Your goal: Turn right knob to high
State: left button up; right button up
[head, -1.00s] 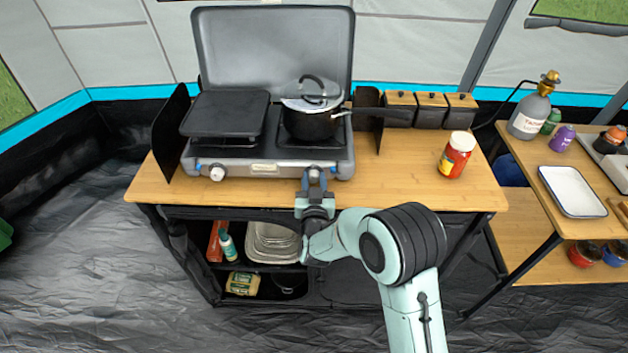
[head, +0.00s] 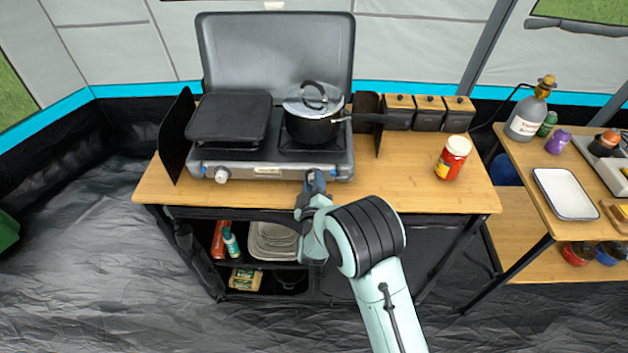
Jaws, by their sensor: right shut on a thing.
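The camping stove (head: 270,171) stands on the wooden table with its grey lid (head: 277,52) raised. Its left knob (head: 222,175) is white and shows clearly on the front panel. The right knob is hidden behind my right gripper (head: 314,178). That gripper is at the right part of the stove's front panel, shut on the right knob, with the wrist rolled compared with before. A black pot (head: 312,130) with a glass lid sits on the right burner. I see no flame. My left gripper is not in view.
A black griddle (head: 230,118) covers the left burner. A red jar (head: 452,158) and several dark canisters (head: 429,113) stand right of the stove. A side table holds a white tray (head: 566,193) and a grey gas bottle (head: 526,118). The table front left of my arm is clear.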

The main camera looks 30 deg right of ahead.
jog(key=shift+n+p, duration=0.4)
jog(key=shift+n, duration=0.5)
jog(key=o, duration=1)
jog(key=shift+o, duration=0.2)
